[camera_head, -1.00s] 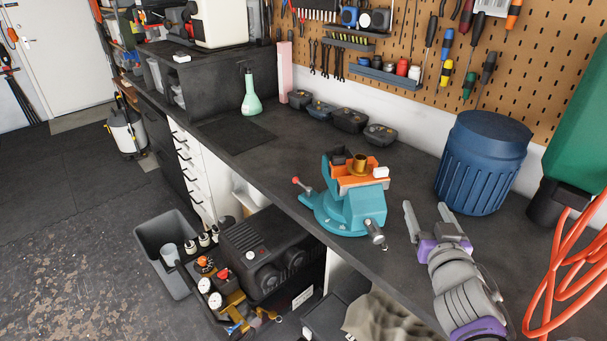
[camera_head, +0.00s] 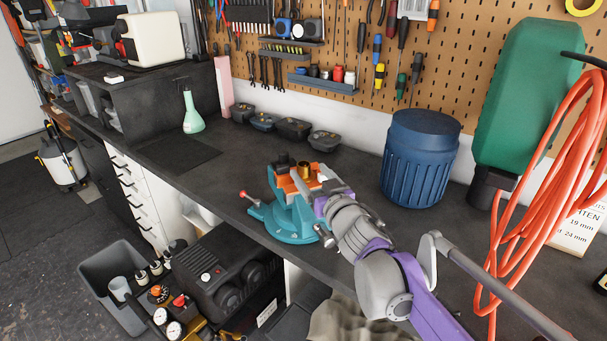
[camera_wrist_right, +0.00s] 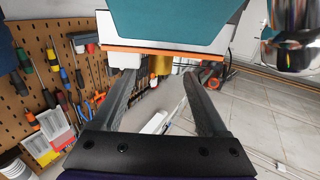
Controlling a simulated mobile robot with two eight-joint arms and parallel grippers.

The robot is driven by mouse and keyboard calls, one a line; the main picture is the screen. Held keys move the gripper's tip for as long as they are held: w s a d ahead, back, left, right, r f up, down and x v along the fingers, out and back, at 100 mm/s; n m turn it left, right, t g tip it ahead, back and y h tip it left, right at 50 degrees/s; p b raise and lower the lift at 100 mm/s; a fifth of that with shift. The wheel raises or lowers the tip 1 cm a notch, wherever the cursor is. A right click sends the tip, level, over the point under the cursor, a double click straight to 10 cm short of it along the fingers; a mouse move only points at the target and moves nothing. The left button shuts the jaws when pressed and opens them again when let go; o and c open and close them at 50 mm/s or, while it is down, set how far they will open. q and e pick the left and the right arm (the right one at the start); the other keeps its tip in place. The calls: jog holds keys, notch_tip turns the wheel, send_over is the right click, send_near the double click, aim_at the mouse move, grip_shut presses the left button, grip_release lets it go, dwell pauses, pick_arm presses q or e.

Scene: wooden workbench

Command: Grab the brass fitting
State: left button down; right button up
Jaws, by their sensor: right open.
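The brass fitting (camera_head: 304,172) stands at the top of the teal vise (camera_head: 287,215), by its orange jaws. In the right wrist view the brass fitting (camera_wrist_right: 161,65) shows just beyond the space between my finger tips, next to the orange jaw edge (camera_wrist_right: 165,50). My right gripper (camera_head: 318,180) is at the right side of the vise top, close to the fitting. Its two fingers (camera_wrist_right: 160,78) are apart with nothing held between them. Contact with the fitting cannot be made out. My left gripper is out of view.
A blue ribbed drum (camera_head: 420,160) stands right of the vise. Orange hose (camera_head: 535,185) hangs at the right. Several dark battery-like blocks (camera_head: 292,128) and a green bottle (camera_head: 192,115) line the back. The bench left of the vise is mostly clear.

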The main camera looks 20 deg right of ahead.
aim_at(307, 169)
jog(key=w, duration=0.3)
jog(key=shift+a+f, duration=0.1)
jog(key=shift+a, duration=0.1)
jog(key=shift+s, duration=0.1)
grip_shut()
